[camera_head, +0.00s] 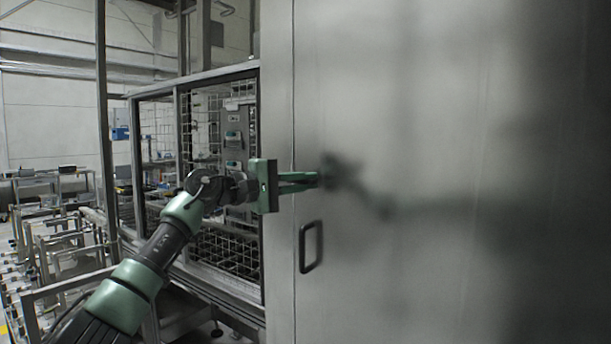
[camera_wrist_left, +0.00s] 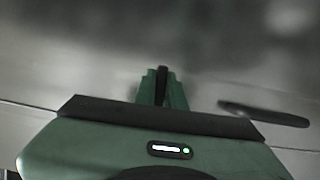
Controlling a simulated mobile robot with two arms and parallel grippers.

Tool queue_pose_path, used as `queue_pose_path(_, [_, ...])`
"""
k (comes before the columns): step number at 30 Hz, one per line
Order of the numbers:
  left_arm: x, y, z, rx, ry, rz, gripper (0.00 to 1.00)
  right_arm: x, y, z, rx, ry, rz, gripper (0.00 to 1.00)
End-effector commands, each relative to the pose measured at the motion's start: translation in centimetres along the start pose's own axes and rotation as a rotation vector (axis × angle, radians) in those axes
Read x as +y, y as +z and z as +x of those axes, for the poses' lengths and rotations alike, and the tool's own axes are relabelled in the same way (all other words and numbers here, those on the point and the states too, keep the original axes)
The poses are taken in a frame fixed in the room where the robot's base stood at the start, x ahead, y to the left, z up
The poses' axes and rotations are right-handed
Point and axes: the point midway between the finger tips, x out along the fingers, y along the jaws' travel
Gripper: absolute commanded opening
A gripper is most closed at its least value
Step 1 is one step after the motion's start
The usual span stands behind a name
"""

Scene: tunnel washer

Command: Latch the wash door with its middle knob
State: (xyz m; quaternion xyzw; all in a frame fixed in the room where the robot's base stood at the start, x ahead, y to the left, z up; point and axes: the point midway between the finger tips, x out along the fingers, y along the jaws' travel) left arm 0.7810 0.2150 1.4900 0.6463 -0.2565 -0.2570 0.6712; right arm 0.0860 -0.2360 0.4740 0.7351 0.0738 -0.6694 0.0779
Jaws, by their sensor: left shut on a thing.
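The wash door (camera_head: 430,255) is a large, smooth grey metal panel filling the right of the head view, and its surface shows blurred reflections. My left gripper (camera_head: 314,180) reaches in from the left, its green fingers pointing at the door near its left edge. In the left wrist view the fingers (camera_wrist_left: 163,88) are closed on a narrow dark piece, the middle knob (camera_wrist_left: 161,84). The fingers hide most of the knob, so its turn angle cannot be told. My right gripper is not in view.
A black pull handle (camera_head: 302,250) sits on the door just below my left gripper; it also shows in the left wrist view (camera_wrist_left: 263,113). A vertical seam runs along the door's left edge. A mesh-fenced metal frame (camera_head: 188,85) stands to the left, with metal racks beyond.

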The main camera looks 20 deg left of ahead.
Motion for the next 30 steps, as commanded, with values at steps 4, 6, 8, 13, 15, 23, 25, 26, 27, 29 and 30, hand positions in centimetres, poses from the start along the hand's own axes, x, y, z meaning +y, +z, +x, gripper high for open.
queue_pose_path(4, [-0.12, -0.29, -0.09, 0.007, -0.016, 0.034, 0.0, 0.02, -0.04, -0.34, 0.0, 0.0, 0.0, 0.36])
queue_pose_path(6, [-0.12, -0.3, -0.11, 0.007, -0.019, 0.043, 0.0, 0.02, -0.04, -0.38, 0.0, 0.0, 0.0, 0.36])
queue_pose_path(8, [-0.13, -0.31, -0.11, 0.008, -0.02, 0.047, 0.0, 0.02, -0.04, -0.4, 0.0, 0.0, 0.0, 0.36])
queue_pose_path(13, [-0.1, -0.32, -0.14, 0.008, -0.021, 0.052, 0.0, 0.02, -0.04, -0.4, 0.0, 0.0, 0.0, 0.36])
queue_pose_path(15, [-0.07, -0.32, -0.14, 0.008, -0.02, 0.052, 0.0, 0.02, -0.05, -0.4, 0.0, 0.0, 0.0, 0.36])
queue_pose_path(23, [0.01, -0.29, -0.15, 0.008, -0.019, 0.051, 0.33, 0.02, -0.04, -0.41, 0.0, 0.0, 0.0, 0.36])
queue_pose_path(25, [0.02, -0.24, -0.13, 0.007, -0.018, 0.051, 0.33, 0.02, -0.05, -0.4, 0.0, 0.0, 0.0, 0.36])
queue_pose_path(26, [0.03, -0.21, -0.12, 0.006, -0.018, 0.05, 0.33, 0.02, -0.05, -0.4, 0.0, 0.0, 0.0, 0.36])
queue_pose_path(27, [0.03, -0.19, -0.11, 0.005, -0.018, 0.05, 0.33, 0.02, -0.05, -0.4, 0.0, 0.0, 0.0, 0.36])
queue_pose_path(29, [0.04, -0.15, -0.09, 0.005, -0.018, 0.05, 0.33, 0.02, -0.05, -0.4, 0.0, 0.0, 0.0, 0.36])
queue_pose_path(30, [0.05, -0.13, -0.09, 0.004, -0.018, 0.05, 0.33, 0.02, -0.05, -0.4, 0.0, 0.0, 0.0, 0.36])
